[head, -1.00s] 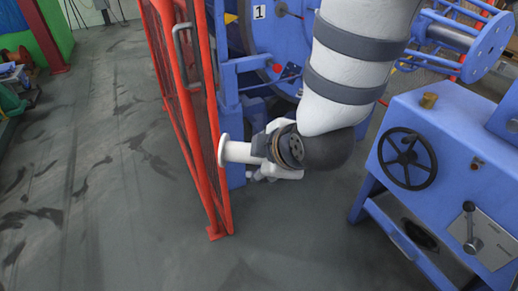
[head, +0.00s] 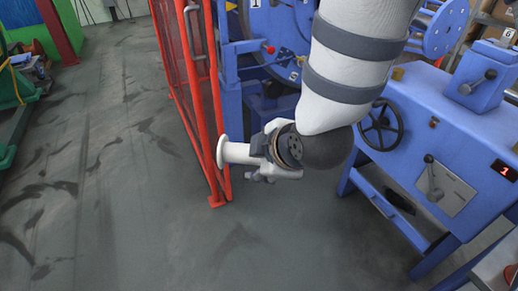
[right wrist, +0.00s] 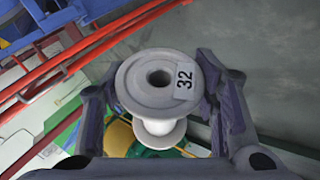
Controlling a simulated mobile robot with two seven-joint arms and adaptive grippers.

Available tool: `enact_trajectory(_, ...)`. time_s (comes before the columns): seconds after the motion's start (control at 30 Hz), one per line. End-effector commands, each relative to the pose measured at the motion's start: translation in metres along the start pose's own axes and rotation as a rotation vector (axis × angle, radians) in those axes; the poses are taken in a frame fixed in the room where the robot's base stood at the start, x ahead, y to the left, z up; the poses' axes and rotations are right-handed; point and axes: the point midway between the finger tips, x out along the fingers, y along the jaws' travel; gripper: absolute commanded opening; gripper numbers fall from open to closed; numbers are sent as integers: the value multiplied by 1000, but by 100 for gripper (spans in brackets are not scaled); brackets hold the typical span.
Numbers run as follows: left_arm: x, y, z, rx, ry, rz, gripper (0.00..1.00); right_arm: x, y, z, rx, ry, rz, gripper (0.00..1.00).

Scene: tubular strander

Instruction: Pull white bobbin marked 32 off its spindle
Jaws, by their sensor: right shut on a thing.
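The white bobbin (head: 236,153) is in my right gripper (head: 256,155), held in the air near the red mesh fence and away from any spindle. In the right wrist view the bobbin (right wrist: 137,86) shows its round flange with a centre hole and a label reading 32. My right gripper's dark fingers (right wrist: 163,85) stand on both sides of the bobbin, shut on it. The bobbin's far flange shows below the near one. My left gripper is not in view.
The red fence (head: 190,100) stands close behind and left of the bobbin. The blue strander (head: 262,62) is behind my arm. A blue control cabinet (head: 455,135) with a black handwheel (head: 380,125) stands right. The grey floor (head: 120,215) is clear at left and front.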

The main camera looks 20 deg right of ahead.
Motion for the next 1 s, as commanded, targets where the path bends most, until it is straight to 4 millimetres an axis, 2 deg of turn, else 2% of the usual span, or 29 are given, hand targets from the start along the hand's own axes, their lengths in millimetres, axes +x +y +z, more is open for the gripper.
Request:
enact_trajectory(0.17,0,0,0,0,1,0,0,6,12,-26,-190,58,-60,0)
enact_trajectory(0.37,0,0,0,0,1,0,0,12,24,-62,-524,123,-135,0)
enact_trajectory(0.57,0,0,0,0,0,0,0,13,37,-111,-1099,198,-137,0)
enact_trajectory(0.7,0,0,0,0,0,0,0,10,44,-142,-1568,259,-2,0)
enact_trajectory(0.8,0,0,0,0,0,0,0,6,47,-160,-1839,313,156,0)
enact_trajectory(1.0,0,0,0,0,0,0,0,-2,52,-187,-2177,438,520,0)
